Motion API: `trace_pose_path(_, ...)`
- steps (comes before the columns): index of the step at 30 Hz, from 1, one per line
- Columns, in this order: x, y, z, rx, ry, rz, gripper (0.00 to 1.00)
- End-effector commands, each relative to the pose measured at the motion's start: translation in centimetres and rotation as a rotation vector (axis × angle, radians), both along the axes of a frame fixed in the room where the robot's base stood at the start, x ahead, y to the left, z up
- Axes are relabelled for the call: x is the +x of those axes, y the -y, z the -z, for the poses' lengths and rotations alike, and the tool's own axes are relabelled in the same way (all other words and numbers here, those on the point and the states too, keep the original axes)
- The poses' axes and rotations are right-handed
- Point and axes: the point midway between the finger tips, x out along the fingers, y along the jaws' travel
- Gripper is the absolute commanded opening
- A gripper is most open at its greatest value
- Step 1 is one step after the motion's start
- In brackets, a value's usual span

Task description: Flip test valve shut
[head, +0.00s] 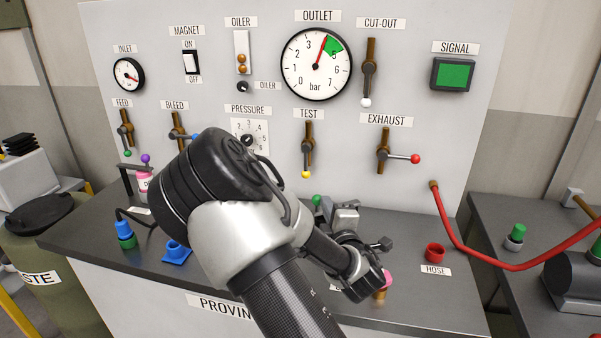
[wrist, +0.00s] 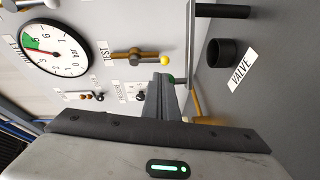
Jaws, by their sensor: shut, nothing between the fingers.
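The test valve (head: 307,145) is on the panel under the TEST label. Its lever hangs straight down along its brown pipe, with a yellow knob (head: 306,174) at the lower end. The wrist view shows the valve (wrist: 133,55) sideways, with the lever lying along the pipe and the yellow knob (wrist: 165,60) at its right end. My gripper (wrist: 163,82) is shut and empty, its fingers pointing toward the panel. In the wrist view the fingertips appear just below the yellow knob, with no visible contact. In the head view my arm partly hides the hand.
The exhaust valve lever (head: 398,158) sticks out right of the test valve. The pressure dial (head: 249,138) is to its left, partly behind my arm. A red cup (head: 435,252) and red hose (head: 485,262) are at the right.

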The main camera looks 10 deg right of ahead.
Motion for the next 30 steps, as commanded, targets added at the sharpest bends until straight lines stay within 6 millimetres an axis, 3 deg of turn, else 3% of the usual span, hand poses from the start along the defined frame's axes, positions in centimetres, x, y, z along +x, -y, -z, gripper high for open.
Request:
trace_pose_path(1, 0.0, -1.1, 0.3, -0.044, 0.017, -0.042, 0.0)
trace_pose_path(6, -0.1, -3.0, -0.1, -0.132, 0.065, -0.123, 0.0)
trace_pose_path(20, 0.0, -3.5, -0.3, -0.146, 0.079, -0.144, 0.0)
trace_pose_path(26, 2.3, -3.9, -0.3, -0.147, 0.08, -0.146, 0.0)
trace_pose_path(30, 5.2, -4.3, -0.3, -0.147, 0.08, -0.146, 0.0)
